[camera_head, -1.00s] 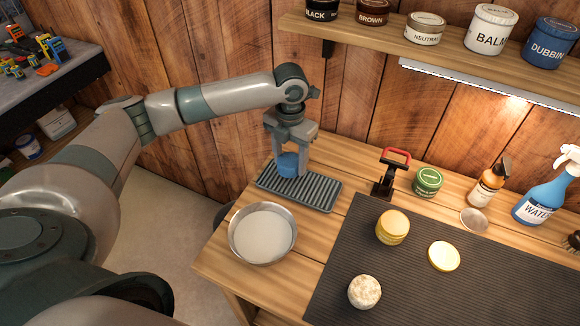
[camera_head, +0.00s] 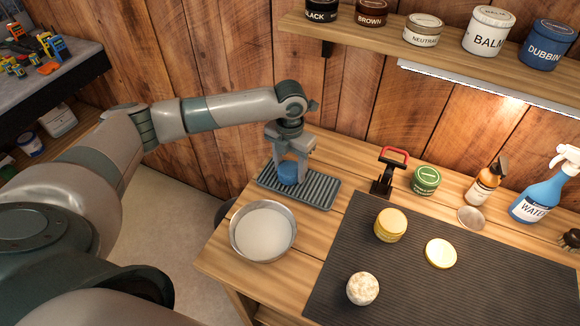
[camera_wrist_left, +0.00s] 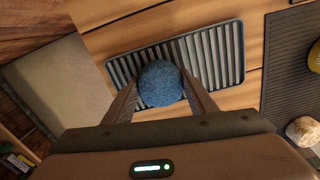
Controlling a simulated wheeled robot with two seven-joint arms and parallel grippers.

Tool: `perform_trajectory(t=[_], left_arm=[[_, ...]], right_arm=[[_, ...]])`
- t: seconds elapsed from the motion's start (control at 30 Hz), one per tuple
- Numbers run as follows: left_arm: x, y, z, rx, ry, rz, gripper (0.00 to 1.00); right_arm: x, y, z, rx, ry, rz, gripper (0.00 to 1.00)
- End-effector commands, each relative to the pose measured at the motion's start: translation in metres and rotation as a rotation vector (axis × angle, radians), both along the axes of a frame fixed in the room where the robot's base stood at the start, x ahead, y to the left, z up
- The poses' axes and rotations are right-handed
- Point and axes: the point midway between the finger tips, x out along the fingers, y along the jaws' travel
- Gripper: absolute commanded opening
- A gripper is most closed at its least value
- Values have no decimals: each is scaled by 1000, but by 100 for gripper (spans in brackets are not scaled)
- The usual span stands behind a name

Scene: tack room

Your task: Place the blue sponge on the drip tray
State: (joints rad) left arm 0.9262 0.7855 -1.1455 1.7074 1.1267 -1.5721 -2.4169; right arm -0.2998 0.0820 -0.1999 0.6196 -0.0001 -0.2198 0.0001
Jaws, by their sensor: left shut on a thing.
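The blue sponge (camera_head: 288,173) is round and sits between the fingers of my left gripper (camera_head: 290,172), which is shut on it. The sponge also shows in the left wrist view (camera_wrist_left: 160,84), with a finger on each side. The grey ribbed drip tray (camera_head: 318,191) lies on the bench, and the sponge is over its left part. I cannot tell whether the sponge touches the ribs. My right gripper is not in view.
A metal bowl of pale liquid (camera_head: 263,232) stands just in front of the tray. A red-handled tool (camera_head: 388,172) and a green tin (camera_head: 426,180) stand to the right. A shelf (camera_head: 420,55) runs above.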

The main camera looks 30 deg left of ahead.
Motion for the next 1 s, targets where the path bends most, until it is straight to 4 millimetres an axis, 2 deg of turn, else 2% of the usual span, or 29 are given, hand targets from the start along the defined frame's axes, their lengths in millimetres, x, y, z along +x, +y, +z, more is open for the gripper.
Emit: perform_trajectory(t=[0.13, 0.17, 0.2, 0.23, 0.67, 0.87, 1.0], left_arm=[[0, 0, -3, 0, 0, 0, 31], [0, 0, -2, -1, 0, 0, 59], [0, 0, -2, 0, 0, 0, 68], [0, 0, -2, 0, 0, 0, 70], [0, 0, 2, 0, -2, 0, 70], [1, 0, 21, -1, -4, 0, 70], [1, 0, 43, -1, -5, -1, 70]], right_arm=[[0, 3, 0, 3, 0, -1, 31], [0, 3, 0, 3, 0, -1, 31], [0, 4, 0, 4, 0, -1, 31], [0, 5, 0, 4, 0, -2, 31], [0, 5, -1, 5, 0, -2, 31], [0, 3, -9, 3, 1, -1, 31], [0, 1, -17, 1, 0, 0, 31]])
